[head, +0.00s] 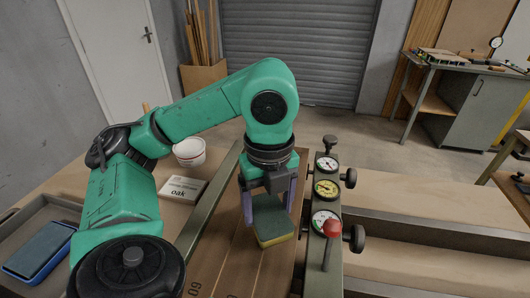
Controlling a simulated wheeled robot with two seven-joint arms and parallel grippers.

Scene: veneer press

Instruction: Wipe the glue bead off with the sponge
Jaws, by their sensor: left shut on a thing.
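My left gripper (268,203) is shut on the sponge (273,226), which has a dark green top and a yellow lower layer. It holds the sponge above or on the brown wooden panel (215,255), left of the press gauges. I cannot tell whether the sponge touches the panel. I cannot make out the glue bead; the gripper and sponge may hide it. My right gripper is not in view.
The press rail carries several gauges (326,188), knobs and a red-topped lever (332,228) close right of the sponge.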

